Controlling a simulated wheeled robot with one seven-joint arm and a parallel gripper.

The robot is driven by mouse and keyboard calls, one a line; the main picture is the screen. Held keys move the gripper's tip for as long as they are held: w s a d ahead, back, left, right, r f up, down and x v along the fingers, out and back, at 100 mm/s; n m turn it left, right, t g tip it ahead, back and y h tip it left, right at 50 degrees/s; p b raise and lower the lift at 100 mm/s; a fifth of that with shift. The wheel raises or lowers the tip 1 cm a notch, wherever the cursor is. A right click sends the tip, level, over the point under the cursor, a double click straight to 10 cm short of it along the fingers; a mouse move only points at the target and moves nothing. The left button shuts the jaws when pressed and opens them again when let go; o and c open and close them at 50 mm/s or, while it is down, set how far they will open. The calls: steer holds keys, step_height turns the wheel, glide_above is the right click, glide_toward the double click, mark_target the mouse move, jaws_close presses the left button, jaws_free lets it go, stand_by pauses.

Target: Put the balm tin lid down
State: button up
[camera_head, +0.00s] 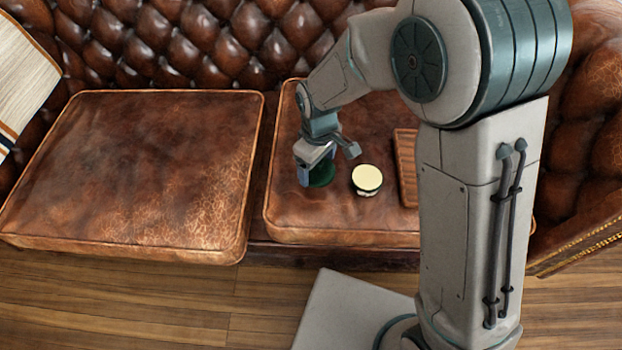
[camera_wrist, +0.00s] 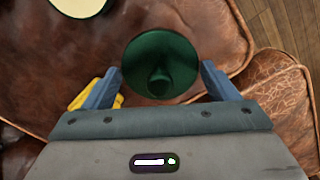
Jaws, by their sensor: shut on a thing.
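The balm tin lid (camera_wrist: 160,62) is a dark green round piece with a knob-like middle, between my gripper's two fingers in the wrist view. In the head view the lid (camera_head: 322,175) shows partly, low over the right seat cushion. My gripper (camera_head: 316,170) points down and is shut on the lid, hiding part of it. I cannot tell whether the lid touches the cushion. The open balm tin (camera_head: 367,180), with a cream top and dark green rim, stands on the cushion just right of my gripper. Its edge also shows at the top left of the wrist view (camera_wrist: 80,6).
The right seat cushion (camera_head: 290,215) is clear in front of the lid. A brown ribbed object (camera_head: 405,165) lies right of the tin, partly hidden by my arm. A yellow thing (camera_wrist: 82,97) shows beside the left finger. The left cushion (camera_head: 135,170) is empty.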

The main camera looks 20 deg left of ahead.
mark_target(310, 177)
steer(key=shift+s+a+f, duration=0.25)
steer(key=shift+a+f, duration=0.25)
steer(key=shift+a, duration=0.25)
steer(key=shift+f+b, duration=1.1)
steer(key=shift+f, duration=0.9)
steer(key=shift+f, duration=0.1)
steer(key=o, duration=0.9)
step_height(310, 177, up, 12)
steer(key=p, duration=0.4)
